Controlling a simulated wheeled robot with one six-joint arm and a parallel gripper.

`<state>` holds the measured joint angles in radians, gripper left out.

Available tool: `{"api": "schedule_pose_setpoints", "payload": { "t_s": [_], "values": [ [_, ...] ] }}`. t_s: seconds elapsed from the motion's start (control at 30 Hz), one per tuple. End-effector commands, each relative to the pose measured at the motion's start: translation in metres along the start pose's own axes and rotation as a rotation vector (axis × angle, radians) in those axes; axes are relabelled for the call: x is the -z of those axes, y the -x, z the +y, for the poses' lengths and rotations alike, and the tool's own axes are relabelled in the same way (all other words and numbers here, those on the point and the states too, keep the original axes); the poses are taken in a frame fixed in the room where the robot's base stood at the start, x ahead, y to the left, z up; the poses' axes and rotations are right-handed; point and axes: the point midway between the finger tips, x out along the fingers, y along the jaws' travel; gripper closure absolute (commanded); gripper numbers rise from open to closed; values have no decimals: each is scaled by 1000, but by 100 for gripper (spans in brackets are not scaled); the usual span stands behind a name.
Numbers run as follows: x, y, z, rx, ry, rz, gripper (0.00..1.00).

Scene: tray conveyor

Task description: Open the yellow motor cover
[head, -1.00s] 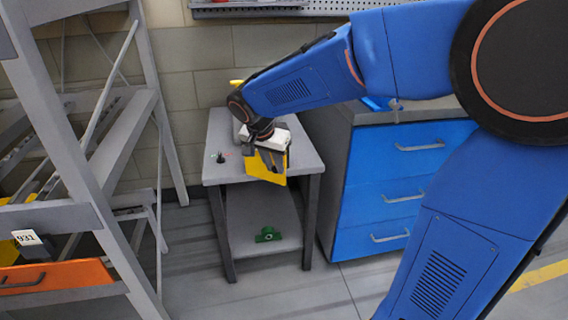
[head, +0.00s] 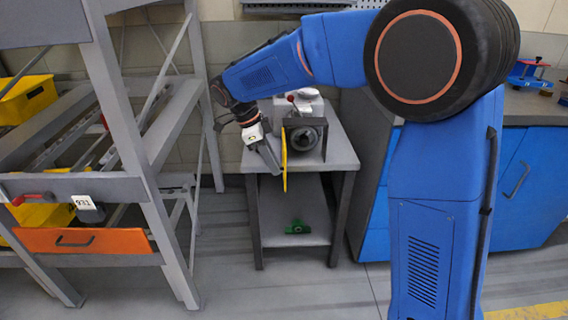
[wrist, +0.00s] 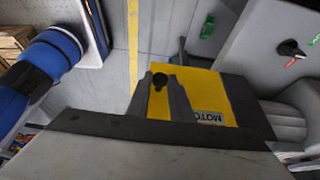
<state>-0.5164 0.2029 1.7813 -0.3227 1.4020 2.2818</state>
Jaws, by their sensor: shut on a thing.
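The yellow motor cover (head: 284,162) stands nearly edge-on in the head view, swung out from the left side of a dark housing (head: 321,122). The housing's front is uncovered and a round grey motor (head: 301,143) shows inside. My gripper (head: 274,166) is at the cover's left. In the wrist view my gripper (wrist: 162,92) is shut on the cover's black knob (wrist: 160,78). The yellow face (wrist: 210,88) with a partly visible "MOTO" label fills the space beyond the fingers there. The hinge is not clear to see.
The housing sits on a grey table (head: 343,158); a green part (head: 297,227) lies on its lower shelf. A grey rack (head: 130,125) with an orange drawer (head: 85,240) stands close at the left. Blue cabinets (head: 520,190) stand at the right. Floor in front is clear.

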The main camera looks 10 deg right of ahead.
Motion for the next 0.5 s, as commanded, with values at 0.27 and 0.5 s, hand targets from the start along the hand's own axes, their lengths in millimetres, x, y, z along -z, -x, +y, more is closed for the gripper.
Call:
{"api": "schedule_pose_setpoints", "payload": {
  "t_s": [0.27, 0.5],
  "values": [
    [-17, 7, -7, -53, -127, 0, 100],
    [-22, 10, -10, -70, -172, -2, 100]
  ]
}}
